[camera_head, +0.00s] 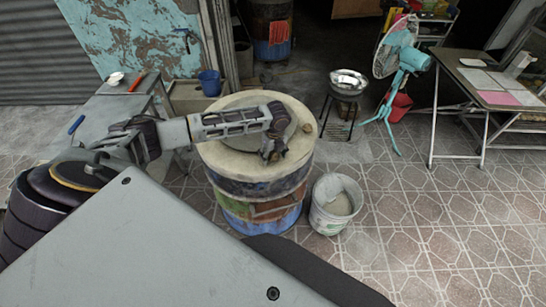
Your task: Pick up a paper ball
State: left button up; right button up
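The barrel oven (262,190) stands in the middle, with a pale round top and a grey round lid or opening on it. A small tan, rounded lump (307,128) sits on the right side of its top rim; it may be the paper ball, but it is too small to be sure. My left arm reaches in from the left across the oven top. My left gripper (271,157) points down over the front part of the top, to the left of and nearer than the lump, apart from it. Its fingertips are small and dark, so their opening is unclear. My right gripper is out of view.
A white bucket (336,204) stands right of the oven. A metal bowl (348,83) on a stand, a teal fan (400,58) and a folding table (490,80) are behind right. A side table (112,112) is left. Tiled floor at front right is clear.

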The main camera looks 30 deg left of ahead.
aim_at(273, 153)
pick_arm(q)
jog(key=c, duration=0.6)
jog(key=shift+c, duration=0.2)
jog(key=shift+r, duration=0.1)
jog(key=shift+r+b, duration=0.4)
jog(key=shift+r, duration=4.55)
